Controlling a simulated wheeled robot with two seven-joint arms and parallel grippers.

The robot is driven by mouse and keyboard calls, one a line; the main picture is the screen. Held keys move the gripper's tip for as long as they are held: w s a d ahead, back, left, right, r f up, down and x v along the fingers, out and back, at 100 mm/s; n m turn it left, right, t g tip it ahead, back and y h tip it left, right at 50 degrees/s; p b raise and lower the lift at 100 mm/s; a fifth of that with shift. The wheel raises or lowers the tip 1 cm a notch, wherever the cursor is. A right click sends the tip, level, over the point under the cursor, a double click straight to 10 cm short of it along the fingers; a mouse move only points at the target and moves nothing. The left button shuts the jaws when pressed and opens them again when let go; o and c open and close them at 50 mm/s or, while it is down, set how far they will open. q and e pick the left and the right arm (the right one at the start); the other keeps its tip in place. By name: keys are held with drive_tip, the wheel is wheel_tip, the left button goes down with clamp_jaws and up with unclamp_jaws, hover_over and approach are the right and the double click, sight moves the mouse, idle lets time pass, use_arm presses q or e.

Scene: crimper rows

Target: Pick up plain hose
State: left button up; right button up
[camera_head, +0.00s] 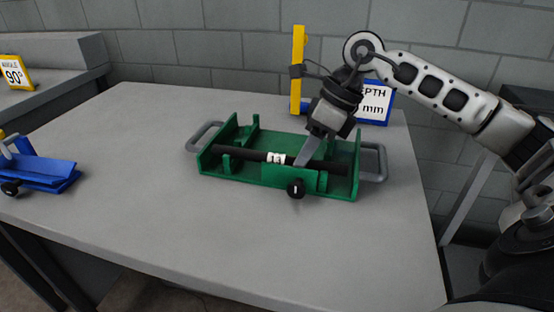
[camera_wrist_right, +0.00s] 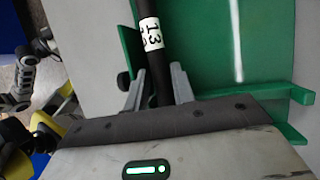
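The plain hose is a black rod with a white label marked 13 (camera_head: 277,157). It lies lengthwise in a green tray (camera_head: 215,178) on the grey table. It also shows in the right wrist view (camera_wrist_right: 160,88), running down between my fingers and under the gripper body. My right gripper (camera_head: 305,155) reaches down into the tray just right of the label, with one finger on each side of the hose. Whether the fingers press on it I cannot tell. The right gripper's fingers also show in the wrist view (camera_wrist_right: 157,78). My left gripper is not in view.
The tray has grey side handles (camera_head: 205,136) and a black knob (camera_head: 296,188) in front. A yellow post (camera_head: 297,70) and a depth sign (camera_head: 376,105) stand behind. A blue fixture (camera_head: 45,172) is at the left. The table front (camera_head: 200,230) is clear.

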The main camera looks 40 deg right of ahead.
clamp_jaws()
drive_tip(key=shift+r, duration=0.1)
